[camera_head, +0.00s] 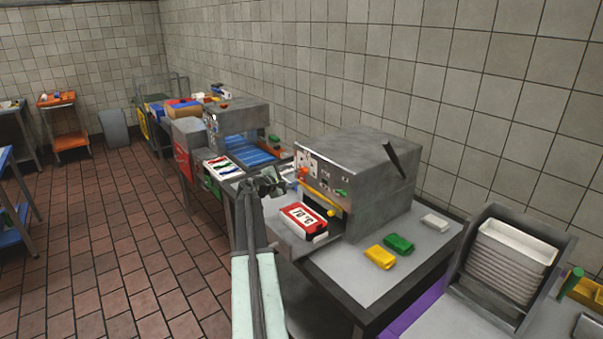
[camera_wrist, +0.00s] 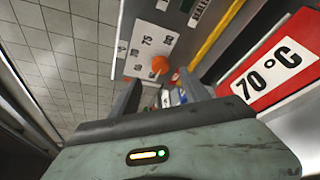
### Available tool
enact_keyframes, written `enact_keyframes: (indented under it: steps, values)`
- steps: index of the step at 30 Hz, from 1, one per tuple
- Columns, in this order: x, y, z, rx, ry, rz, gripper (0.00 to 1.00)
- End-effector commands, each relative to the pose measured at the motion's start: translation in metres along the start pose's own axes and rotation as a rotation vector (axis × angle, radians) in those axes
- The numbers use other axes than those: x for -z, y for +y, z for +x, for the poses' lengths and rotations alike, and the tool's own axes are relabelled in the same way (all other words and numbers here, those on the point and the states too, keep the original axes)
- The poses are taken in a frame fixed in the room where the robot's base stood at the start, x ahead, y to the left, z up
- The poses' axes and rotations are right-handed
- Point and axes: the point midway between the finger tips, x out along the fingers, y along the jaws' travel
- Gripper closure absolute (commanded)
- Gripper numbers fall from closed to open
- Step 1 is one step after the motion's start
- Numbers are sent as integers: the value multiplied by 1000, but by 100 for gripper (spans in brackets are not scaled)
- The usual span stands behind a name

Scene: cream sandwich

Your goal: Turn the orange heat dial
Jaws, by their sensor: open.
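The orange heat dial (camera_head: 303,172) is on the front panel of a grey metal machine (camera_head: 370,185). In the wrist view the dial (camera_wrist: 160,64) sits on a white plate with printed numbers (camera_wrist: 143,42), one reading 75. My gripper (camera_head: 274,184) is open, in front of the panel and left of the dial in the head view. In the wrist view my gripper's fingers (camera_wrist: 163,92) are spread and point at the dial, which appears just beyond their tips, apparently untouched. Part of the dial's base is hard to make out.
A red-framed 70 °C card (camera_head: 303,218) lies on the tray below the panel; it shows close on the right in the wrist view (camera_wrist: 270,70). A yellow bar (camera_wrist: 217,35) runs near the dial. Green (camera_head: 398,244) and yellow (camera_head: 380,257) blocks lie on the table.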

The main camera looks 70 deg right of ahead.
Motion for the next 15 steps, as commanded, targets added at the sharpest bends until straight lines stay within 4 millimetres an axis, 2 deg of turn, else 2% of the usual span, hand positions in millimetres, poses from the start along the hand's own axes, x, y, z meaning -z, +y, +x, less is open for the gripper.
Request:
enact_keyframes:
  steps: [5,12,15]
  values:
    - [1,-2,23,3,-2,3,46]
    - [1,-2,68,3,-2,3,46]
    - [1,-1,75,2,-1,3,46]
